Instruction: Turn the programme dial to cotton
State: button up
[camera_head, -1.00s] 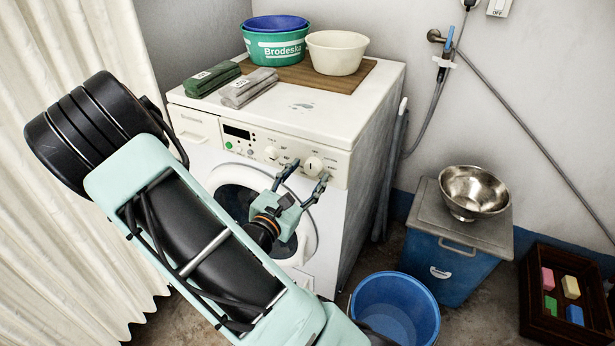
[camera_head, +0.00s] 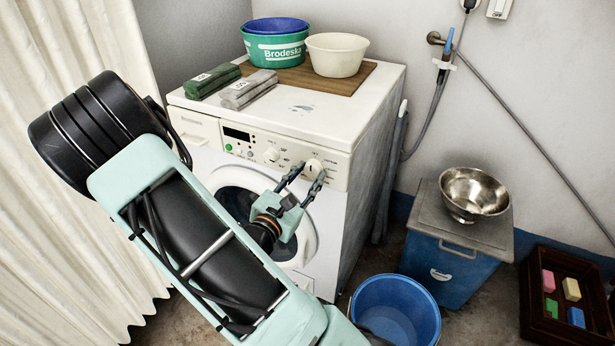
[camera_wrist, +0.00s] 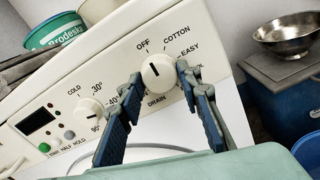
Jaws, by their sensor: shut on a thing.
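The programme dial (camera_wrist: 158,73) is a round white knob on the right of the washing machine's panel. In the wrist view its dark pointer mark tilts up and left, roughly toward the OFF label (camera_wrist: 143,45). The COTTON label (camera_wrist: 176,34) is up and right of the dial, EASY is farther right, and DRAIN is below. My gripper (camera_wrist: 160,71) is shut on the dial, one blue-grey finger on each side. The dial also shows in the head view (camera_head: 313,167) between the fingertips.
A second knob (camera_wrist: 90,110) with temperature labels is left of the dial. The washing machine (camera_head: 330,115) carries basins (camera_head: 337,54) and folded cloths (camera_head: 246,88). A blue bucket (camera_head: 397,308) stands on the floor, and a blue box (camera_head: 455,262) holds a metal bowl (camera_head: 473,192).

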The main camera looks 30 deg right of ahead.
jog(key=shift+f+m, duration=0.1)
jog(key=shift+m, duration=0.2)
jog(key=m+b, duration=0.2)
jog(key=m, duration=0.1)
jog(key=shift+f, duration=0.1)
jog(key=shift+m+b, duration=1.4)
jog(key=shift+m, duration=0.4)
jog(key=shift+r, duration=0.2)
jog(key=o, duration=1.2)
jog(key=shift+c, duration=0.2)
jog(key=v, duration=1.2)
